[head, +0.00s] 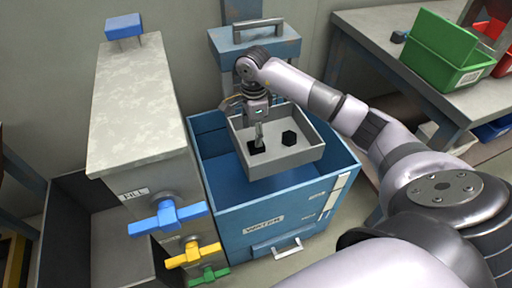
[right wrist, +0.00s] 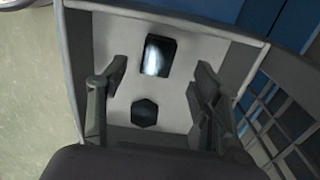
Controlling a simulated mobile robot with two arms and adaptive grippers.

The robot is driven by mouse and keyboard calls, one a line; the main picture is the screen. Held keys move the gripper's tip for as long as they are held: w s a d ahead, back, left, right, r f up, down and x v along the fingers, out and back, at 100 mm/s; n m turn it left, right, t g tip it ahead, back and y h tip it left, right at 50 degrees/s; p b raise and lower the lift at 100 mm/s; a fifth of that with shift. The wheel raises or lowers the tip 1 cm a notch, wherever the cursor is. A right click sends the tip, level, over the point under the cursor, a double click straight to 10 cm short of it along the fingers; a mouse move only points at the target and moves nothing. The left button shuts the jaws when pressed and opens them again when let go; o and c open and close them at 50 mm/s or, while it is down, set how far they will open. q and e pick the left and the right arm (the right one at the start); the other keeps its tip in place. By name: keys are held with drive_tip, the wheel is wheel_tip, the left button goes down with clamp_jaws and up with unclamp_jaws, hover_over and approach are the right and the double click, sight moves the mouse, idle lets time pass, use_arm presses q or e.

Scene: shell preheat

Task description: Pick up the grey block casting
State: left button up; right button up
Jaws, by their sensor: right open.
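A shallow grey tray (head: 305,157) holds two dark pieces. One is a block (head: 257,147) with a squarish outline, seen in the right wrist view (right wrist: 158,55) with a bright, shiny grey top; it best fits the grey block casting. The other is a black six-sided piece (head: 289,138), also in the right wrist view (right wrist: 144,113). My right gripper (right wrist: 158,92) is open and empty above the tray, its fingers spread to either side of the pieces. In the head view a finger partly covers the block. My left gripper is not in view.
The tray sits over an open blue bin (head: 222,178) with a front handle. A grey cabinet (head: 138,100) with blue, yellow and green valve handles stands left. A workbench (head: 385,33) with a green bin (head: 437,55) is at the right.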

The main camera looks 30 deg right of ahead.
drive_tip(key=f, duration=0.5)
drive_tip(key=shift+s+d+f+b, duration=0.15)
drive_tip(key=shift+d+b, duration=0.1)
drive_tip(key=shift+b, duration=0.1)
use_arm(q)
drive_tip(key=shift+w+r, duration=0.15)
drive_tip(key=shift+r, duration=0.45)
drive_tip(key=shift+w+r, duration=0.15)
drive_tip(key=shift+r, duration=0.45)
use_arm(e)
drive_tip(key=shift+c, duration=0.5)
drive_tip(key=c, duration=1.2)
